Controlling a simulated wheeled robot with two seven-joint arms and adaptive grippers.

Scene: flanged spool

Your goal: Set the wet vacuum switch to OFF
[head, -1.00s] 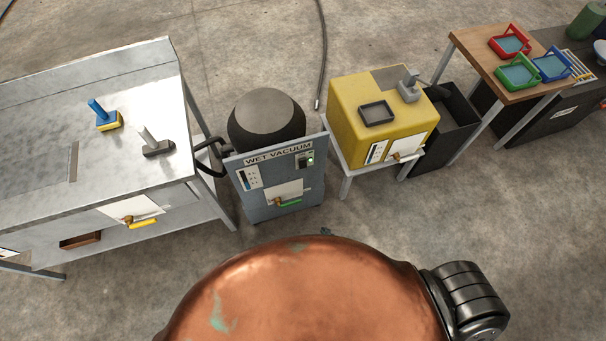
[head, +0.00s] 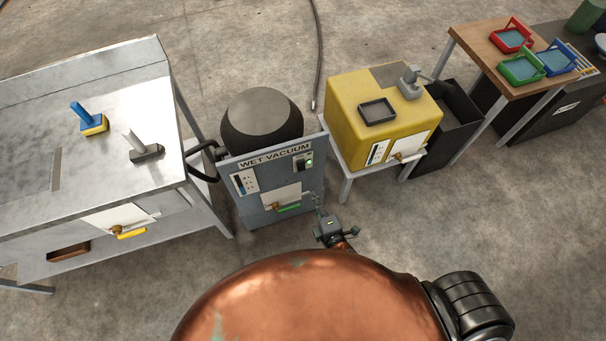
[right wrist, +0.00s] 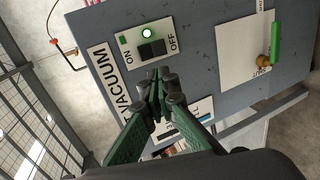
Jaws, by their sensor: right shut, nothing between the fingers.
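The wet vacuum (head: 228,165) is a grey panel with a dark round drum behind it. Its switch (head: 301,164) sits at the panel's upper right, beside a lit green lamp (head: 309,162). In the right wrist view the black rocker switch (right wrist: 151,50) lies between the ON and OFF labels, and the lamp (right wrist: 147,32) glows green. Which side is pressed is hard to tell. My right gripper (head: 318,201) is shut and empty, in front of the panel, below the switch. In the right wrist view its fingertips (right wrist: 160,80) appear just below the switch. My left gripper is out of view.
A white card with a green-handled valve (head: 289,208) is low on the panel, near my right gripper. A steel bench (head: 120,160) stands left. A yellow tank (head: 345,115) on a stand and a dark bin (head: 455,120) stand right. Floor in front is clear.

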